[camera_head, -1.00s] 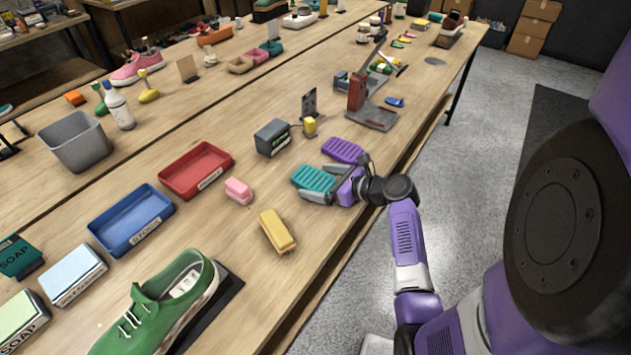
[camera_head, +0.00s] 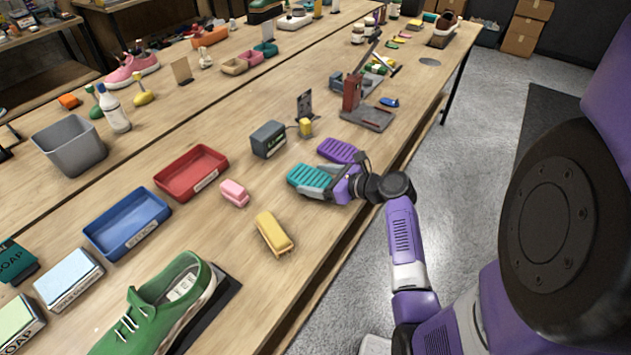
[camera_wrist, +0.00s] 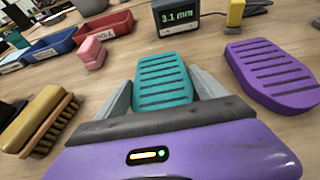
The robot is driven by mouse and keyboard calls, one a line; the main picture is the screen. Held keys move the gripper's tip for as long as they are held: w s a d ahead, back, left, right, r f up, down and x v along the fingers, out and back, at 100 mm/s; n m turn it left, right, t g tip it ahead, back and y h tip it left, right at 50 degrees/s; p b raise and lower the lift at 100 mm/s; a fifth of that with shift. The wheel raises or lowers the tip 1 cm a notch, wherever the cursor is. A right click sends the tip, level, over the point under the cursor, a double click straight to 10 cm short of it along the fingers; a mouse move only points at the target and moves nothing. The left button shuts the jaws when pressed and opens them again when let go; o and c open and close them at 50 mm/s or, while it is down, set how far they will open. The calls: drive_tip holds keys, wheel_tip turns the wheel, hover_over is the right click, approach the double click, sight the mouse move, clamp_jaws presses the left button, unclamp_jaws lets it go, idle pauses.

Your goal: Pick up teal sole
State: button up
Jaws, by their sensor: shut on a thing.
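The teal sole (camera_head: 308,177) is a ridged block at the wooden table's near edge. It also shows in the wrist view (camera_wrist: 164,80), between the two grey fingers. My gripper (camera_head: 318,184) is shut on the teal sole from its near side. In the wrist view my gripper (camera_wrist: 164,100) has one finger along each side of the sole. I cannot tell whether the sole is touching the table or just above it. The fingers and the gripper body hide its near end.
A purple sole (camera_head: 338,151) lies close beside the teal one. A grey box with a display (camera_head: 268,139) stands behind. A yellow brush (camera_head: 273,233), a pink block (camera_head: 234,193), a red tray (camera_head: 191,173) and a blue tray (camera_head: 127,222) are to the left.

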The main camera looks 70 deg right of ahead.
sight(317, 181)
wheel_tip(317, 181, up, 19)
drive_tip(key=p, duration=0.1)
drive_tip(key=shift+s, duration=0.1)
